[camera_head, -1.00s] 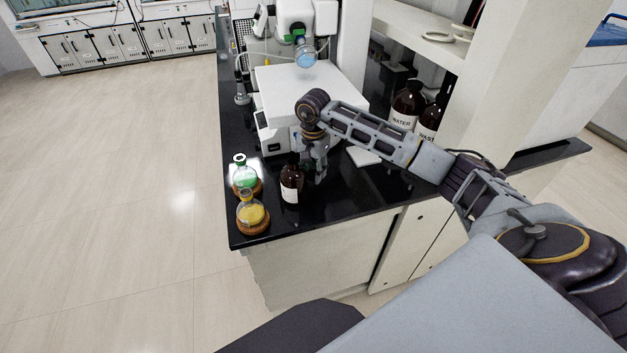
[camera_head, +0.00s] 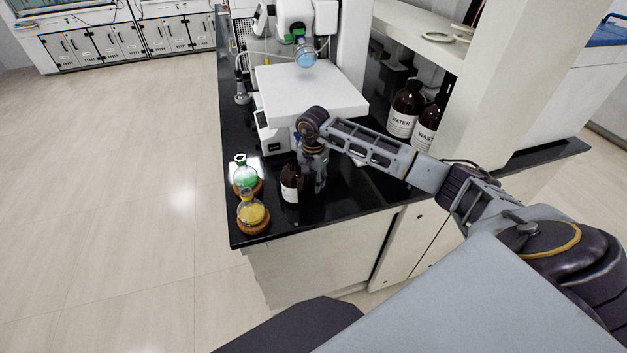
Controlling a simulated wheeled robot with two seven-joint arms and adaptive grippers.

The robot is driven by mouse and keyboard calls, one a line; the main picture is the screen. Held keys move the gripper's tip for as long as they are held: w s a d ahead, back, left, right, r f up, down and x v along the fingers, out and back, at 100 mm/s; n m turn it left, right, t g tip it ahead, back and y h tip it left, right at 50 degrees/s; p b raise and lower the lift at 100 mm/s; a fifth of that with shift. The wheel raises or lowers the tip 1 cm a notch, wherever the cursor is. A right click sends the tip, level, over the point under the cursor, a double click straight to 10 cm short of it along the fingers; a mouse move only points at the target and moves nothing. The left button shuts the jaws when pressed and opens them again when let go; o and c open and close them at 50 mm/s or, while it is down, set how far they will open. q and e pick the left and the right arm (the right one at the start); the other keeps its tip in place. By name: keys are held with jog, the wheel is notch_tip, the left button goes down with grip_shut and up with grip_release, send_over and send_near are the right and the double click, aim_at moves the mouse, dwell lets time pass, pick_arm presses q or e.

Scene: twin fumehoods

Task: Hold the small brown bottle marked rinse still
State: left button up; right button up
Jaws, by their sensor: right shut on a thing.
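A small brown bottle (camera_head: 290,186) with a white label stands upright on the black bench top; the label's print is too small to read. My right gripper (camera_head: 308,186) is low at the bottle's right side, shut on it. The gripper partly hides the bottle's right side and upper part, and the far finger cannot be made out. My left gripper is not in view.
A flask with green liquid (camera_head: 243,176) and one with yellow liquid (camera_head: 251,213) stand on cork rings left of the bottle, near the bench edge. A white instrument (camera_head: 310,90) is behind. Large brown bottles marked water (camera_head: 402,122) and waste (camera_head: 424,135) stand to the right.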

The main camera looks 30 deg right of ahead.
aim_at(313, 183)
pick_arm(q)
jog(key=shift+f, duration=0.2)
pick_arm(e)
jog(key=shift+f, duration=0.2)
jog(key=o, duration=1.1)
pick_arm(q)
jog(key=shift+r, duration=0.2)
pick_arm(e)
jog(key=shift+r, duration=0.15)
jog(key=shift+r, duration=0.15)
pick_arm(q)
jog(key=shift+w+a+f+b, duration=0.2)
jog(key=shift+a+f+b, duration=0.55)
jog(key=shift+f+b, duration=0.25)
pick_arm(e)
jog(key=shift+r, duration=5.9)
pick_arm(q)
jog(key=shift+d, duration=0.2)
